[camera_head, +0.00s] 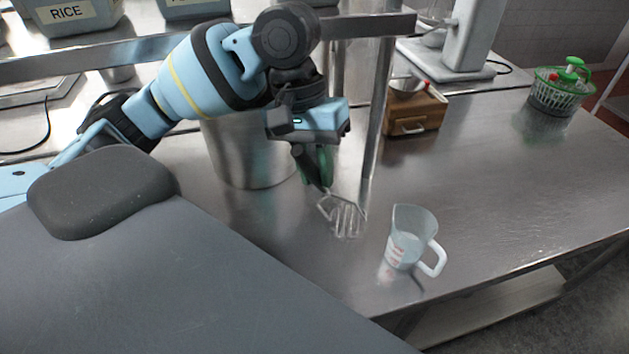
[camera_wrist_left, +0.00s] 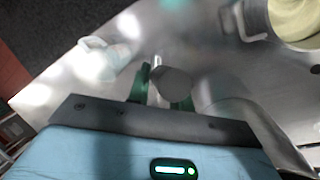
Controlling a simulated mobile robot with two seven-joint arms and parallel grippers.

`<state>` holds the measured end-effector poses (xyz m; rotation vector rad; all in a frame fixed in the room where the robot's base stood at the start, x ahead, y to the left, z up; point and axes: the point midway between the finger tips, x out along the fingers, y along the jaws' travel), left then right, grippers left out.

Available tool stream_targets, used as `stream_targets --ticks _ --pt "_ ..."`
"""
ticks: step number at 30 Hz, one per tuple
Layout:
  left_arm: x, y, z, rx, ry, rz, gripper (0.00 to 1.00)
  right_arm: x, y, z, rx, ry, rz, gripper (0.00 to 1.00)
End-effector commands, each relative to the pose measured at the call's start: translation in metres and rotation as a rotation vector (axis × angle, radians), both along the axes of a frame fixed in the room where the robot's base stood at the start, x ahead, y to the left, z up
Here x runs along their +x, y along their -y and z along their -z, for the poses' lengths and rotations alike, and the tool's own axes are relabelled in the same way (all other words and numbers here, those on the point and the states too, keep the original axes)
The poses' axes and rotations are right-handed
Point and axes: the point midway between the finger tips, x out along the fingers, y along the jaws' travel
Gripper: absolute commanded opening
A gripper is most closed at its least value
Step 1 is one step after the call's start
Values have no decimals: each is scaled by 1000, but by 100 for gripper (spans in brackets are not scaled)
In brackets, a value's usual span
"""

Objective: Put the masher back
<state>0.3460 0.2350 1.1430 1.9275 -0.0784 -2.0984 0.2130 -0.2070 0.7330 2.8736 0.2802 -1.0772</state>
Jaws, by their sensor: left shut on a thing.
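The masher (camera_head: 345,215) has a wire head that hangs at a tilt over the steel counter, left of the measuring jug. Whether its wires touch the counter, I cannot tell. My left gripper (camera_head: 316,165) is shut on the masher's handle, with its green fingers around it. In the left wrist view the dark grey handle end (camera_wrist_left: 170,86) sits between the green fingers of my left gripper (camera_wrist_left: 162,90). The wire head is not clear in that view. My right gripper is not in view.
A clear measuring jug (camera_head: 408,240) stands near the counter's front edge. A large steel pot (camera_head: 240,150) stands behind my left gripper. A shelf post (camera_head: 376,110) rises close to its right. A wooden box (camera_head: 415,112) and green salad spinner (camera_head: 556,95) stand farther right.

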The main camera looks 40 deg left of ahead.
Motion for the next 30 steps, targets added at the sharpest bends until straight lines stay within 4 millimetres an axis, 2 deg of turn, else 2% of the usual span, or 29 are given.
stream_targets --ticks 8,17,28,29,30 --pt "2 -3 3 0 -1 0 0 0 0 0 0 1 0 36" --pt "2 -3 35 0 -1 0 0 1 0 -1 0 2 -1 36" --pt "2 -3 38 -1 1 1 0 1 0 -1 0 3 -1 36" --pt "2 -3 39 -1 0 1 23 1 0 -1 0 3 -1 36" --pt "2 -3 39 -1 1 1 28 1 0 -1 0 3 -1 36"
